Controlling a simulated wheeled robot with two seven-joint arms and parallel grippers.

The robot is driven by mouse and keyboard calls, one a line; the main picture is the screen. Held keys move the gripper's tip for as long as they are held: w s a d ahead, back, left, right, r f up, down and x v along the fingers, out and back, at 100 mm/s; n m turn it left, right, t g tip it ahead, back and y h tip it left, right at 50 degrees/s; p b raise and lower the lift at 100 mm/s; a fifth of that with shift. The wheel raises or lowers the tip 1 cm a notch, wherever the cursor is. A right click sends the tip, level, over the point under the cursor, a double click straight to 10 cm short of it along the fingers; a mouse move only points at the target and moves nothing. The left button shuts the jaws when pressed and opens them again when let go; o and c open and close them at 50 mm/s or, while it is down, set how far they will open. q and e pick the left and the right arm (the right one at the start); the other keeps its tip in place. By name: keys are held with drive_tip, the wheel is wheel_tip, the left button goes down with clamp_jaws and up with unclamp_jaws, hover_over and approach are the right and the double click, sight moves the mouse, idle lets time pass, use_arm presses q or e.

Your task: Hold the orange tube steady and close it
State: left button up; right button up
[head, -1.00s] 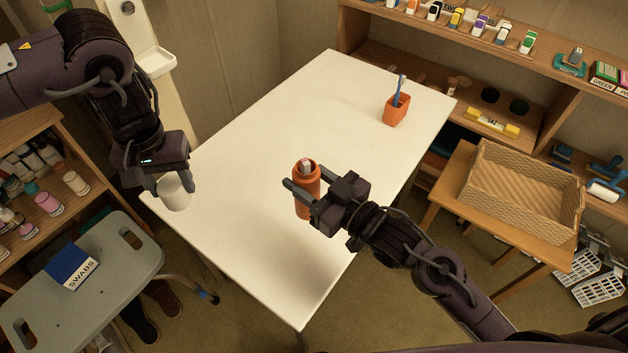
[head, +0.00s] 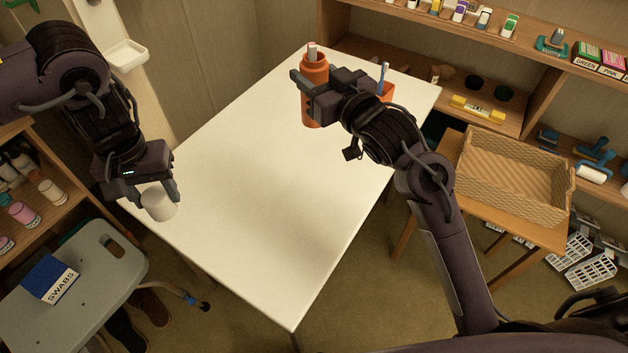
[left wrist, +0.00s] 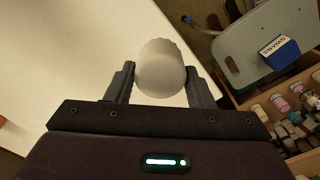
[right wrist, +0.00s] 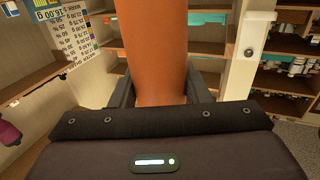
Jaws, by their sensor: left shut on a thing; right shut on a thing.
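My right gripper (head: 307,97) is shut on the orange tube (head: 315,75) and holds it upright near the far part of the white table. The tube's top is open, and a pale, pink-tipped object (head: 311,48) sticks out of it. In the right wrist view the tube (right wrist: 156,50) stands between the fingers; its top is out of frame. My left gripper (head: 160,194) is shut on a white round cap (head: 158,205) at the table's left edge. The cap also shows between the fingers in the left wrist view (left wrist: 161,70). Tube and cap are far apart.
An orange cup (head: 387,90) with a blue brush stands behind my right gripper. The middle of the white table (head: 250,210) is clear. A wicker basket (head: 515,200) is at the right, and a grey stool with a swabs box (head: 50,279) is at the left.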

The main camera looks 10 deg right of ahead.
use_arm(q)
drive_tip(key=shift+f+b, duration=0.5)
use_arm(e)
wheel_tip(320, 180, down, 16)
drive_tip(key=shift+r, duration=0.1)
use_arm(q)
drive_tip(key=shift+f, duration=0.15)
use_arm(e)
drive_tip(key=shift+f, duration=2.15)
drive_tip(key=shift+f, duration=0.15)
drive_tip(key=o, duration=1.3)
drive_tip(key=shift+o, duration=0.3)
